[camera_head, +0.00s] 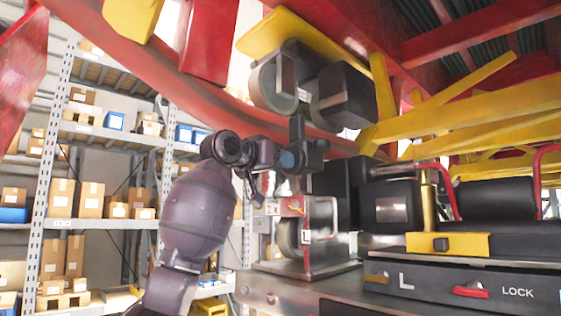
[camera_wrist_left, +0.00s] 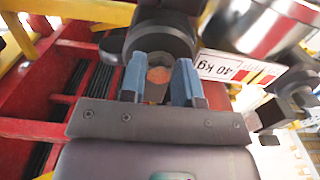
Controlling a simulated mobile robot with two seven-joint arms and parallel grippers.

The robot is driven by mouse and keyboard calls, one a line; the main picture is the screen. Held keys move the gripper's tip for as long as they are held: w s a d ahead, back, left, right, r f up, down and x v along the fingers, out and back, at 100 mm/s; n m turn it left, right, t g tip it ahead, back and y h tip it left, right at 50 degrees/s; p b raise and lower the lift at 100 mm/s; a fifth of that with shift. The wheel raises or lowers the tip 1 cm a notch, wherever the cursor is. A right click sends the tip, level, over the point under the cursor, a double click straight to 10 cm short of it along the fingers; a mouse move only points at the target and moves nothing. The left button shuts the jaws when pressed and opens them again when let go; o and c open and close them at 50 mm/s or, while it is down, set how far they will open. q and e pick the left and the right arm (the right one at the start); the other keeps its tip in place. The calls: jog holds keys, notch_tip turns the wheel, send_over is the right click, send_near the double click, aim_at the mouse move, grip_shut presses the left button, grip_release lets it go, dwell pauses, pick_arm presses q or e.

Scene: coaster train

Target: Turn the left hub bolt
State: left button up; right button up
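My left gripper (camera_head: 289,160) is at the dark hub (camera_head: 315,155) on the side of the coaster train's wheel assembly. In the left wrist view its two blue-grey fingers (camera_wrist_left: 160,80) stand apart, one on each side of a copper-coloured bolt head (camera_wrist_left: 159,75). The bolt sits in the middle of the round dark hub (camera_wrist_left: 160,36). I cannot tell whether the fingers touch the bolt. In the head view the bolt is hidden by the gripper and hub. My right gripper is not in view.
Dark wheels (camera_head: 273,85) and a yellow plate (camera_head: 290,35) are above my gripper. A red rail (camera_head: 185,85) curves behind the arm. A metal panel (camera_head: 450,285) marked L and LOCK, with a red handle (camera_head: 471,292), is at lower right. Shelves with boxes (camera_head: 90,198) stand behind.

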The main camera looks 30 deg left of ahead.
pick_arm(q)
jog(key=o, duration=0.3)
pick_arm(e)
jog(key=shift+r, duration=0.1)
pick_arm(q)
jog(key=shift+o, duration=0.2)
jog(key=shift+r, duration=0.1)
jog(key=b+v, duration=0.3)
jog(key=v, duration=0.8)
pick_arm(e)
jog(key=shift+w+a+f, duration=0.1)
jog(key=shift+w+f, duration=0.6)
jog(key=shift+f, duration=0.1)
